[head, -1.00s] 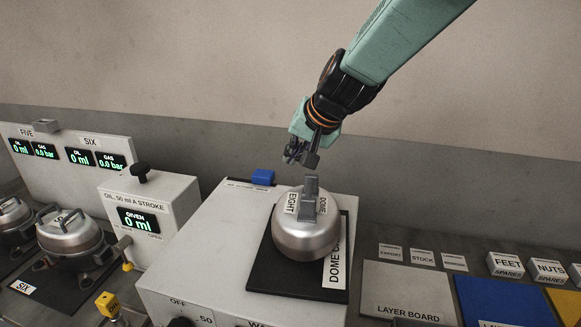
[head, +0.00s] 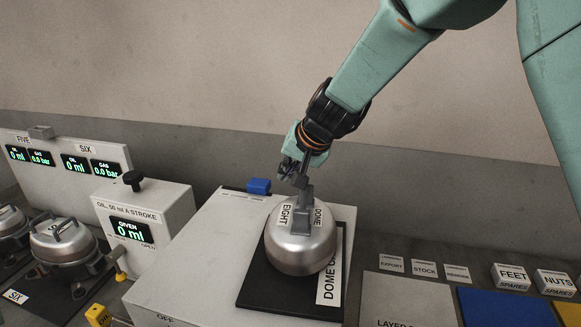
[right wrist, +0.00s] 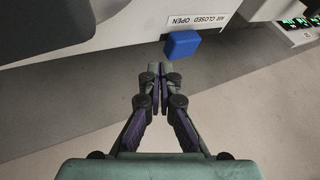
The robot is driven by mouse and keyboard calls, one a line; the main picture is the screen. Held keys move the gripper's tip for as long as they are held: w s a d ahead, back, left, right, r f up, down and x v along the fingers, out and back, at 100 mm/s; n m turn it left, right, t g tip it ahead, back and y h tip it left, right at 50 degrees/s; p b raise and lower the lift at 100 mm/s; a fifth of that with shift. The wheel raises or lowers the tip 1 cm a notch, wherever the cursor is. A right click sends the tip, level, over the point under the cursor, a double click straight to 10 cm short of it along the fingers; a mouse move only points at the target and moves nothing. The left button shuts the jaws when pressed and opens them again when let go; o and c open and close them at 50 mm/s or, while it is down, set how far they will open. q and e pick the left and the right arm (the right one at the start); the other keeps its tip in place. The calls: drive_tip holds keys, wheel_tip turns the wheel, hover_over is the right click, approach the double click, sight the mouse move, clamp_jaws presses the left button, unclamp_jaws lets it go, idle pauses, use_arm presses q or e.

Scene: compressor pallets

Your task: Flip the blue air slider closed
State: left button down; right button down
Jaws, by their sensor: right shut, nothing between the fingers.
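The blue air slider (head: 258,186) sits at the back edge of the white dome unit. It also shows in the right wrist view (right wrist: 182,44), beside a label reading AIR, CLOSED and OPEN. I cannot tell which end it is set to. My right gripper (head: 287,168) is shut and empty, above and to the right of the slider in the head view. In the right wrist view its fingertips (right wrist: 159,68) are just below and left of the slider, with no visible contact. My left gripper is not in view.
A metal dome (head: 300,247) marked EIGHT, with a grey handle, stands on a black mat (head: 258,291) close to my right gripper. The oil unit (head: 170,205) with a black knob stands to the left. Pale wall lies behind the bench.

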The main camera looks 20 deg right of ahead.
sight(259, 186)
drive_tip(key=x, duration=0.4)
drive_tip(key=shift+w+a+f, duration=0.15)
drive_tip(key=shift+a+f, duration=0.05)
drive_tip(key=shift+a, duration=0.2)
drive_tip(key=shift+w+f, duration=0.1)
drive_tip(key=shift+f, duration=0.05)
drive_tip(key=shift+w+d+f, duration=0.1)
drive_tip(key=shift+d+f, duration=0.05)
drive_tip(key=shift+d, duration=0.15)
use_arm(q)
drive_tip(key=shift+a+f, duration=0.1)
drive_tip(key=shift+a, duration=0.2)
use_arm(e)
drive_tip(key=shift+a, duration=0.3)
